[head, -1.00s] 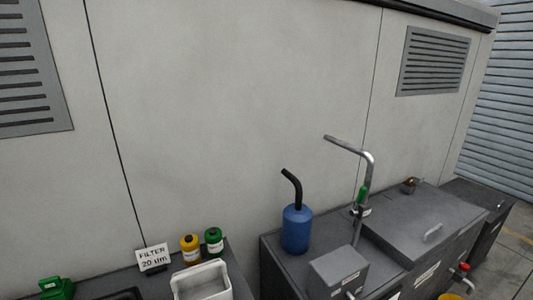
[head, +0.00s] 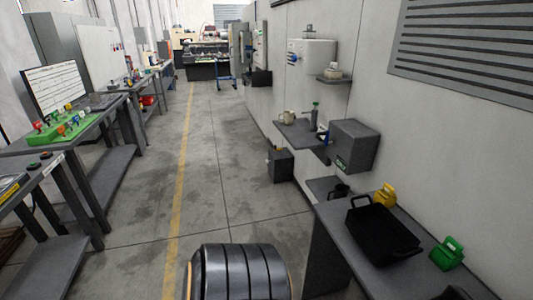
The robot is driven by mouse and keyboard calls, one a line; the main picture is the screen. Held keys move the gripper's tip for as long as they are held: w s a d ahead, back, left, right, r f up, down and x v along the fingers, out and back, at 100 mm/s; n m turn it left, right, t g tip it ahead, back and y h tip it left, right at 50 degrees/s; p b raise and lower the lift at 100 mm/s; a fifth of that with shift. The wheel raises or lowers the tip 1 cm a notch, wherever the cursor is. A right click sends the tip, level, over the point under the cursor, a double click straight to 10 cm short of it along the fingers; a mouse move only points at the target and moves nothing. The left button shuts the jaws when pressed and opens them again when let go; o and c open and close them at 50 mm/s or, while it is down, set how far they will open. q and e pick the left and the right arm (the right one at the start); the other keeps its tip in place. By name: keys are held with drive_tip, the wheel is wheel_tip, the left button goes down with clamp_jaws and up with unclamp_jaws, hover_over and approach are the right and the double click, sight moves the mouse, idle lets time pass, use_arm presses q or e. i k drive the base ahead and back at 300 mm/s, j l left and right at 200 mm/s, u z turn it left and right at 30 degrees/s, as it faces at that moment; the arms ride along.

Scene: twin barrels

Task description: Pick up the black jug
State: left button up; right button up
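Neither of my grippers is in view.
The near bench (head: 325,235) holds a black tray (head: 381,240), a yellow jug (head: 385,195) and a green container (head: 447,254). Beyond it are a grey wall box (head: 352,146) and a dark floor bin (head: 281,165). Workbenches line the left. The aisle between (head: 200,150) is clear.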

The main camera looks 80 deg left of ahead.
sight(337, 195)
drive_tip(key=u, duration=1.75)
